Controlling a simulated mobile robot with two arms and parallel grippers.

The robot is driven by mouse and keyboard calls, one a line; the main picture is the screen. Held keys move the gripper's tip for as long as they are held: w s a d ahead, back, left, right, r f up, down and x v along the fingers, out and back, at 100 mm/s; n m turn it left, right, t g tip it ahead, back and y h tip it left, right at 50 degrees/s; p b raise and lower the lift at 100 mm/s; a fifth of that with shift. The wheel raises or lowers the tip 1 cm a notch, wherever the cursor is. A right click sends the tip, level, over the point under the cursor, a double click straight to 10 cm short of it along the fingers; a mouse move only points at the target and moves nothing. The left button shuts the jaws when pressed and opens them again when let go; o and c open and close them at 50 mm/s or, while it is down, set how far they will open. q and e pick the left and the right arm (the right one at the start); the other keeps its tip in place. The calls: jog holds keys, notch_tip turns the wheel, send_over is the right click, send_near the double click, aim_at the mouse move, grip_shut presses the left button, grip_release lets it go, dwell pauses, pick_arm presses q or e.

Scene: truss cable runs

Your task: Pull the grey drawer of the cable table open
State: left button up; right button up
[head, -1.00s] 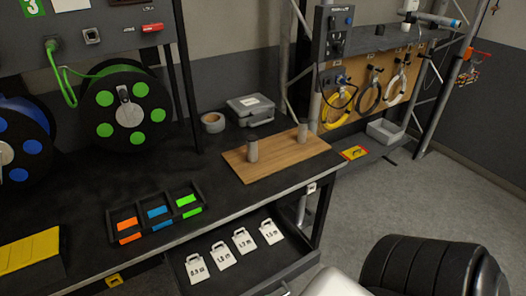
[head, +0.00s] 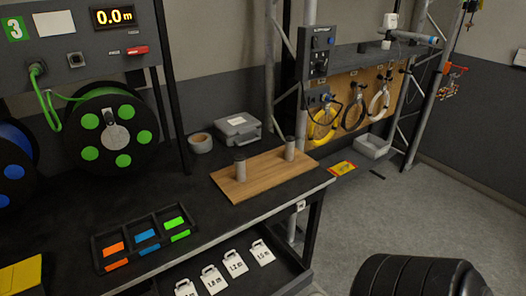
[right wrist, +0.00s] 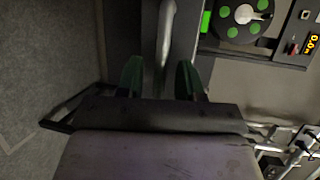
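The drawer (head: 284,272) of the cable table (head: 80,225) stands out from under the tabletop at the bottom of the head view. Several white tags (head: 235,263) with printed lengths lie in it. I cannot tell whether this bar is the drawer's handle. My left gripper is in neither current view.
A black tray (head: 152,243) with coloured pieces, a wooden board (head: 262,177) with two posts, tape (head: 200,143) and a grey case (head: 238,128) rest on the tabletop. Cable reels (head: 113,130) stand behind.

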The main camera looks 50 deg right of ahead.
jog(key=b+v, duration=0.1)
jog(key=v, duration=0.9)
jog(key=shift+s, duration=0.1)
